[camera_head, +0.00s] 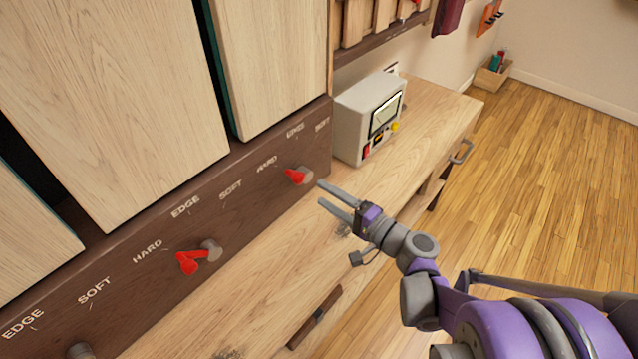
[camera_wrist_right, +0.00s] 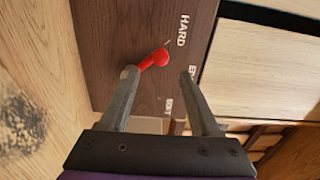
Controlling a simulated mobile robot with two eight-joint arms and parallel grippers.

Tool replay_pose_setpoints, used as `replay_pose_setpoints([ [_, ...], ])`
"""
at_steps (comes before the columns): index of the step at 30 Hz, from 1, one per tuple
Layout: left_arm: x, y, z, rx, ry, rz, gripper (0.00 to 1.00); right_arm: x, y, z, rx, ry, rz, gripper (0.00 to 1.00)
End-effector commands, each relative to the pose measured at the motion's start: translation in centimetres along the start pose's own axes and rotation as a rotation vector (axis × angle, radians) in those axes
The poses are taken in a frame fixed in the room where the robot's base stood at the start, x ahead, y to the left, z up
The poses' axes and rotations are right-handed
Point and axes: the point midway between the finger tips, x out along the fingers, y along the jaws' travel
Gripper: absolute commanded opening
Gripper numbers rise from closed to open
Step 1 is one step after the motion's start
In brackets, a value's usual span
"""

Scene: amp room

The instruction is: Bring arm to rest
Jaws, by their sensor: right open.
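My right gripper (camera_head: 322,194) is open and empty, above the wooden worktop and in front of the dark brown panel. Its two fingers point toward the panel in the head view. A red knob (camera_head: 297,176) on the panel sits just beyond the fingertips, apart from them in the head view. In the right wrist view the open gripper (camera_wrist_right: 160,76) has the red knob (camera_wrist_right: 152,59) near its left fingertip; whether they touch is unclear there. A second red knob (camera_head: 190,261) sits lower left on the panel, by the HARD label. My left gripper is not in view.
The brown panel (camera_head: 232,210) carries the labels EDGE, SOFT and HARD, below tall pale wooden boards (camera_head: 110,100). A grey meter box (camera_head: 362,116) stands on the worktop (camera_head: 432,112) behind the gripper. Open wooden floor (camera_head: 560,190) lies to the right.

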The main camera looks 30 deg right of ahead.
Motion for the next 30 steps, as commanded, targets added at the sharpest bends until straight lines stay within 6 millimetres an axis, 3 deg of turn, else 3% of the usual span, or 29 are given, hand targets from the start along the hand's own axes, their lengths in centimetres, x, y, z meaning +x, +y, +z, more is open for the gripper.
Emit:
replay_pose_setpoints([
  [8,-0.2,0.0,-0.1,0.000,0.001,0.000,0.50,0.2,0.1,0.8,-0.016,-0.019,0.027,0.63],
  [11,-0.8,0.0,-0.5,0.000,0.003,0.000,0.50,0.7,0.5,3.3,-0.069,-0.077,0.114,0.63],
  [15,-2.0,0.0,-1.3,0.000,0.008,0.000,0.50,0.3,1.9,8.6,-0.219,-0.213,0.327,0.63],
  [18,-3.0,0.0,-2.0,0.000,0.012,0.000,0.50,-1.2,3.1,11.8,-0.362,-0.314,0.493,0.63],
  [22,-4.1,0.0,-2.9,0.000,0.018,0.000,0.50,-4.3,4.1,14.4,-0.571,-0.425,0.692,0.63],
  [26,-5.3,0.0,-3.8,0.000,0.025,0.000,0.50,-7.7,4.2,15.0,-0.796,-0.506,0.862,0.63],
  [30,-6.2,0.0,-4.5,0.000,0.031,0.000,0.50,-10.5,3.6,14.3,-1.003,-0.549,0.990,0.63],
])
